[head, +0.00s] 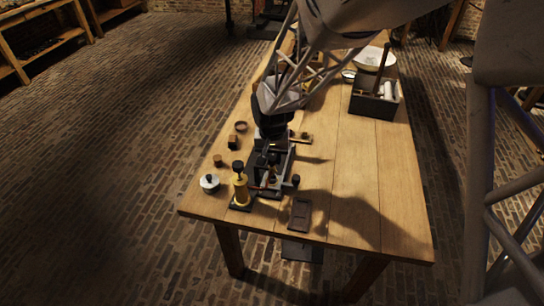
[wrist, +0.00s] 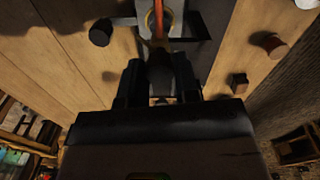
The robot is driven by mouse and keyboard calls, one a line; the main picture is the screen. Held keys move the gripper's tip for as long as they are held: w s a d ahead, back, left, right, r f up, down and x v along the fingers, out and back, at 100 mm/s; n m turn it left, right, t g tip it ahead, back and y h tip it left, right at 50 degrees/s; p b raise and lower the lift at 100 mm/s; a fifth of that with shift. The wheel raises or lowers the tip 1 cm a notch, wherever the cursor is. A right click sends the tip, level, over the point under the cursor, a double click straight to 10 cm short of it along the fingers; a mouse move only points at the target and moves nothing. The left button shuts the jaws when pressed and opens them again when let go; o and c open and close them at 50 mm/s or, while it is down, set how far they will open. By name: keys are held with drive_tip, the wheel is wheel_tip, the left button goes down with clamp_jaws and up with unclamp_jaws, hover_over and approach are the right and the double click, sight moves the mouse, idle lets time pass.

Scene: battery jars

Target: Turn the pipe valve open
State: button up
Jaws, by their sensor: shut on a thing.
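A dark apparatus (head: 267,185) with grey and red parts stands near the front left of the table. My gripper (head: 268,153) is low over it, pointing down. In the wrist view my gripper (wrist: 161,88) has its two black fingers on either side of a dark piece (wrist: 160,68), which I take to be the pipe valve's handle. A red bar (wrist: 161,22) runs from this piece toward the top edge, beside a yellow ring. The fingers and shadow hide most of the valve, so its angle cannot be told.
A yellow pump-like thing (head: 240,188) and a silver lidded pot (head: 209,183) stand at the front left. Small brown blocks (head: 233,142) lie left of the apparatus. A dark tray (head: 300,214) lies in front. A dark crate (head: 374,104) stands far right.

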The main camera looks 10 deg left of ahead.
sight(273, 158)
drive_tip(key=m, duration=0.4)
drive_tip(key=shift+m, duration=2.3)
drive_tip(key=o, duration=0.9)
drive_tip(key=shift+r, duration=0.1)
drive_tip(key=shift+r, duration=3.8)
drive_tip(key=shift+d, duration=0.1)
